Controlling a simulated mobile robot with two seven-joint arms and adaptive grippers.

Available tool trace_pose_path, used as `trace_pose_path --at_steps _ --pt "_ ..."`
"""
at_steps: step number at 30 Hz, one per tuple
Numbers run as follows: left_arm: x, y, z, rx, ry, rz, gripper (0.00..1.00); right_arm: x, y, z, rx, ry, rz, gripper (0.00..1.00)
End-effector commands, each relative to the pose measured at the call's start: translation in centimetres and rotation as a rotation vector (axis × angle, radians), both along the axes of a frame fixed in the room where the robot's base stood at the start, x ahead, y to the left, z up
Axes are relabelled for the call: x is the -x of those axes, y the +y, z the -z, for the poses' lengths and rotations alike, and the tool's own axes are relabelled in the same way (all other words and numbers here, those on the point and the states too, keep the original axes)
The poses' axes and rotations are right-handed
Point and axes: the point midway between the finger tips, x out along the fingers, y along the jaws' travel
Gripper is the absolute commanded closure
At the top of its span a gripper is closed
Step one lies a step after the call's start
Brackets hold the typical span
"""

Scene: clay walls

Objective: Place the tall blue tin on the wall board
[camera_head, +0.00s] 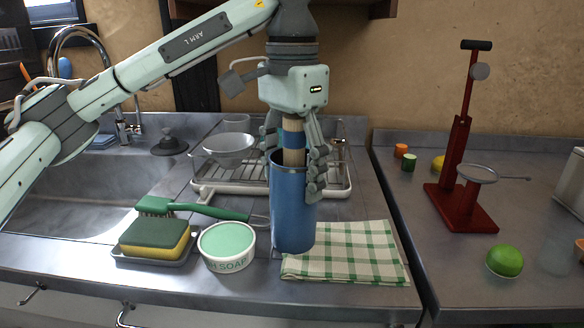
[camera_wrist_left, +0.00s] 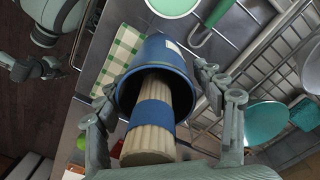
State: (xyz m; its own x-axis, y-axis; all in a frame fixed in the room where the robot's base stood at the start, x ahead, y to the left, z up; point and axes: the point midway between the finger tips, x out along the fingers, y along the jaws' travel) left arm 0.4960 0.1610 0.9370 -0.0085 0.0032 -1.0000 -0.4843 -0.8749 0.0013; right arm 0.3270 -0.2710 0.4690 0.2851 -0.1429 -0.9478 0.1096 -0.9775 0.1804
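The tall blue tin (camera_head: 292,215) stands upright at the left end of a checked cloth, holding a pale ribbed bundle (camera_head: 293,140) with a blue band. I cannot tell whether its base touches the counter. My left gripper (camera_head: 293,165) comes down from above, its fingers closed on opposite sides of the tin near the rim. In the left wrist view, the tin's open mouth (camera_wrist_left: 162,50) lies between the fingers (camera_wrist_left: 160,95). A dark wooden wall board (camera_head: 383,9) shows at the top edge, mostly cut off. My right gripper (camera_wrist_left: 38,68) shows small in the left wrist view, its opening unclear.
Left of the tin are a soap tub (camera_head: 227,246), a sponge (camera_head: 156,238) and a green brush (camera_head: 210,211). The checked cloth (camera_head: 350,255) lies to the right. A dish rack (camera_head: 335,183) with bowls stands behind. A red press (camera_head: 462,170) stands on the right counter.

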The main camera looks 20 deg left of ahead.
Motion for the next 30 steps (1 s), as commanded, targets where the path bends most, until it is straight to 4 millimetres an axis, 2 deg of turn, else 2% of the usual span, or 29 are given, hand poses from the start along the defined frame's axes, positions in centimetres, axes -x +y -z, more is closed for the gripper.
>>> trace_pose_path --at_steps 10,14,16,24,30 --pt "-0.1 0.0 -0.4 0.004 -0.007 0.0 0.21 0.1 -0.1 0.1 0.002 0.003 0.0 0.18" --pt "-0.1 0.0 -1.2 0.003 -0.008 -0.001 0.21 0.0 0.0 0.2 -0.003 -0.001 -0.001 0.18" --pt "-0.1 0.0 -2.0 0.004 -0.009 -0.001 0.21 0.1 0.2 1.8 -0.012 0.016 0.001 0.18" --pt "-0.2 0.0 -8.2 0.003 -0.014 -0.002 0.21 0.0 0.3 4.9 -0.03 0.029 0.0 0.18" --pt "-0.1 0.0 -11.9 0.003 -0.011 0.0 0.21 0.3 0.4 7.2 -0.042 0.038 -0.001 0.18"
